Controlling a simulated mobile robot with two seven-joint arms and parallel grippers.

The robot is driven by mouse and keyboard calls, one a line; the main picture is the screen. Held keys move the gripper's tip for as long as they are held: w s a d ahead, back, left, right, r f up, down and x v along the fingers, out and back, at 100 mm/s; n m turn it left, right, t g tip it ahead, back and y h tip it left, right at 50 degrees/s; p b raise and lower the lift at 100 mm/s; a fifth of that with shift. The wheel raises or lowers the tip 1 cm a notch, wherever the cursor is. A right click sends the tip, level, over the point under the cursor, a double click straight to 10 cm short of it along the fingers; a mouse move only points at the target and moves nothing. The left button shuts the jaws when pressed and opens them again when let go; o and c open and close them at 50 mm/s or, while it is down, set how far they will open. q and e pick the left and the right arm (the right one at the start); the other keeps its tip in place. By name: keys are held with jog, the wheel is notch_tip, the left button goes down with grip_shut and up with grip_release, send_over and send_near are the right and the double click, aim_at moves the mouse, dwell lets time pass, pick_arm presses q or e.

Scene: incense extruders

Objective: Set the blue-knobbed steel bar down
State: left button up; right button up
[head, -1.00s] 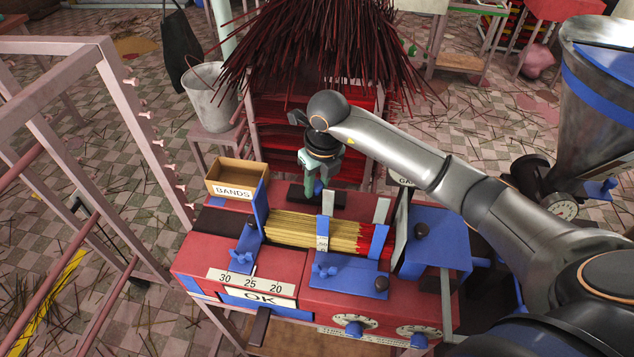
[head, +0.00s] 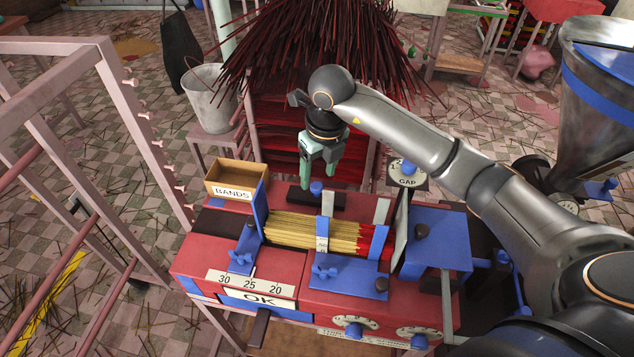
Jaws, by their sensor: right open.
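My left gripper is not in view.
In front of the knob, a trough holds yellow sticks with red ends (head: 320,232) between blue plates. A box marked BANDS (head: 236,178) stands to the left. A rack of dark red sticks (head: 310,60) rises behind.

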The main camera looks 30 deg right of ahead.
notch_tip(320, 180, up, 7)
jog(key=s, duration=0.1)
jog(key=shift+r, duration=0.15)
jog(key=shift+s+d, duration=0.1)
jog(key=shift+s, duration=0.05)
dwell(0.4)
